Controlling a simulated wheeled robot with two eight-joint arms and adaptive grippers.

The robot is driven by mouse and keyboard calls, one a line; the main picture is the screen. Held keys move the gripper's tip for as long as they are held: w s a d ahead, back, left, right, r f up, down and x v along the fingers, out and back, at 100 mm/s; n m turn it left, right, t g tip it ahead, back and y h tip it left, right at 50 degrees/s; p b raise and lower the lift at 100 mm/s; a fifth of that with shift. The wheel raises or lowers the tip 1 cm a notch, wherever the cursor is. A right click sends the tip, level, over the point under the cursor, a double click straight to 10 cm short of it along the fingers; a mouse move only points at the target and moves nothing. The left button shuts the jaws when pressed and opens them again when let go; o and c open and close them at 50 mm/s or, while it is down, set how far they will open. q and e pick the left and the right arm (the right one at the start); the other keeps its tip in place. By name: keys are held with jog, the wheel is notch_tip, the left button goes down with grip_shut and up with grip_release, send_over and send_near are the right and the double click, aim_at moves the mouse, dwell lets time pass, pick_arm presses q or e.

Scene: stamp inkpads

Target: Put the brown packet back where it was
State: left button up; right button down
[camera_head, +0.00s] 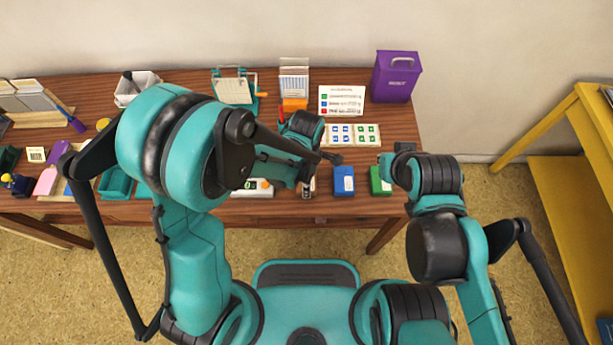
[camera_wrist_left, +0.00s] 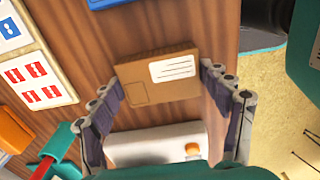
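The brown packet (camera_wrist_left: 150,90), a flat box with a white label, is between the fingers of my left gripper (camera_wrist_left: 160,82) in the left wrist view. The fingertips meet its two opposite ends. I cannot tell whether it touches the table. In the head view, my left gripper (camera_head: 307,182) is near the table's front edge, left of the blue box (camera_head: 344,181), and mostly hides the packet. My right gripper (camera_head: 403,147) is by the table's right end, near the green box (camera_head: 379,182); its fingers are not clear.
A white device with an orange button (camera_wrist_left: 155,145) is beside the packet. Behind are a card of blue and green marks (camera_head: 353,134), a printed sheet (camera_head: 341,100) and a purple bin (camera_head: 396,77). Bare wood (camera_wrist_left: 180,28) shows between the packet and blue box.

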pick_arm(q)
jog(key=shift+o, duration=1.1)
jog(key=shift+r, duration=0.1)
jog(key=shift+r+p, duration=0.3)
notch_tip(320, 180, up, 12)
jog(key=p, duration=0.5)
jog(key=s+a+r+m+t, duration=0.2)
jog(key=a+r+m, duration=0.4)
jog(key=a+m, duration=0.3)
jog(key=s+a+r+m+t, duration=0.3)
jog(key=a+r+m+t, duration=0.2)
jog(key=a+m, duration=0.3)
jog(key=shift+a+r+m, duration=0.4)
jog(key=shift+r+m, duration=0.05)
jog(key=shift+m, duration=0.05)
